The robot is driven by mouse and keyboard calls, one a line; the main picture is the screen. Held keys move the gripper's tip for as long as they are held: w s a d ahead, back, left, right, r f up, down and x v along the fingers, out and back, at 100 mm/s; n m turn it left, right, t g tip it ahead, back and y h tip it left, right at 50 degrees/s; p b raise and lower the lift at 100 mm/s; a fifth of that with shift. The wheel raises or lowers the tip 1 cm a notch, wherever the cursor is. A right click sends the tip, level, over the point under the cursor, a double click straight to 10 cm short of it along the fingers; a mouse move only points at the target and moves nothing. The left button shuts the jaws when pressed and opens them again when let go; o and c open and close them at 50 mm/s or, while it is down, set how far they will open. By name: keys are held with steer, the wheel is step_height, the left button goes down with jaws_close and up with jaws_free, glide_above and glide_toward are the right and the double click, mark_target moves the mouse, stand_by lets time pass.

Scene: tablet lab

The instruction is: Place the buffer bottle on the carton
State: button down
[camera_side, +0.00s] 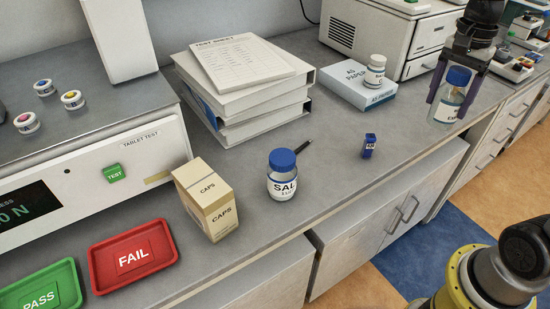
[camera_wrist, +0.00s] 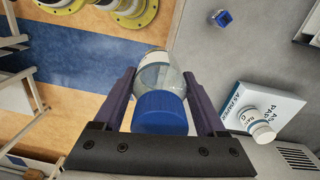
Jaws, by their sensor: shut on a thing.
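My gripper (camera_side: 452,98) is at the upper right of the side view, shut on a clear bottle with a blue cap (camera_side: 447,108). I take this for the buffer bottle; its label is only partly visible. It hangs upright between the fingers near the bench's front edge. In the wrist view my gripper (camera_wrist: 158,75) has one finger on each side of the bottle (camera_wrist: 160,112). The tan carton marked CAPS (camera_side: 209,199) stands far to the left on the bench, its top bare. The carton does not show in the wrist view.
A blue-capped bottle marked SAL (camera_side: 282,183) stands right of the carton. A small blue box (camera_side: 369,146) and a paper pack (camera_side: 348,86) bearing a white bottle (camera_side: 375,72) lie between. Stacked binders (camera_side: 262,112) stand behind; a red FAIL tray (camera_side: 160,262) is left.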

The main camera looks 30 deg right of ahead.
steer(key=w+a+r+n, duration=0.3)
steer(key=a+r+n, duration=0.25)
steer(key=a, duration=0.25)
steer(key=w+a+r+n, duration=0.35)
steer(key=a+n, duration=0.25)
steer(key=a, duration=0.3)
steer(key=s+a+r+n, duration=0.2)
steer(key=s+a+n, duration=0.1)
steer(key=a, duration=0.6)
steer(key=s+a+r+n, duration=0.1)
steer(key=s+a+n, duration=0.25)
steer(key=a, duration=0.65)
glide_above(225, 186)
steer(key=shift+f, duration=6.5)
steer(key=shift+f, duration=0.1)
